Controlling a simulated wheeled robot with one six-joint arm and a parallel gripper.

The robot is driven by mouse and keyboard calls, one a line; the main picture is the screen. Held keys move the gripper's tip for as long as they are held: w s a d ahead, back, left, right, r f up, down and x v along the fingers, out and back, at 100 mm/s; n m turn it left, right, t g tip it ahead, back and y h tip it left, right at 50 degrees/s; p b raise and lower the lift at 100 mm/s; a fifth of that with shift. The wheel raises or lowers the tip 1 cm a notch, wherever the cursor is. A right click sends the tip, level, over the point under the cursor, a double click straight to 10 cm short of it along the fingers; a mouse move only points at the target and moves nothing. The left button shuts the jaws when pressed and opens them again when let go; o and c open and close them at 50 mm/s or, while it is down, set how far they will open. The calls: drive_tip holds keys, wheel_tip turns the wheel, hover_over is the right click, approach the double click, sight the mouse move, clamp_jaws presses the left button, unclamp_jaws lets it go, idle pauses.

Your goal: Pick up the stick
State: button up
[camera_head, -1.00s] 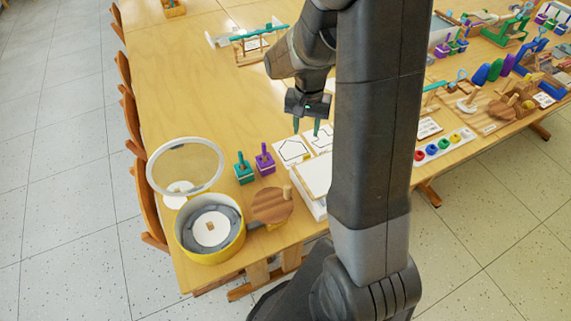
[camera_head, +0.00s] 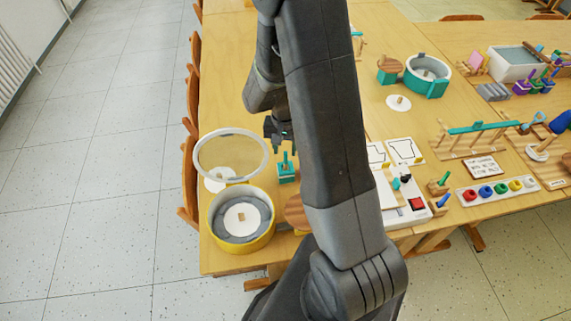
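A teal stick (camera_head: 478,127) lies across a wooden stand on the right table. A teal block with an upright teal peg (camera_head: 286,170) stands near the left table edge, beside the yellow round box. Which one is the stick is not clear. My gripper (camera_head: 278,143) points down just above and behind the teal peg, far left of the stand. My arm hides part of the gripper, and its finger gap is hard to make out. No held object shows.
A yellow round box (camera_head: 240,238) and its raised clear lid (camera_head: 200,152) stand at the near left corner. A wooden disc (camera_head: 296,212) is partly behind my arm. Chairs (camera_head: 188,165) line the left edge. The right table is crowded.

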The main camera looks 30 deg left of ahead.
sight(286, 160)
drive_tip(key=f, duration=0.2)
drive_tip(key=f+p, duration=0.1)
drive_tip(key=shift+s+d+f, duration=0.15)
drive_tip(key=shift+d+f, duration=0.1)
drive_tip(key=shift+f, duration=0.85)
drive_tip(key=shift+c, duration=0.5)
clamp_jaws()
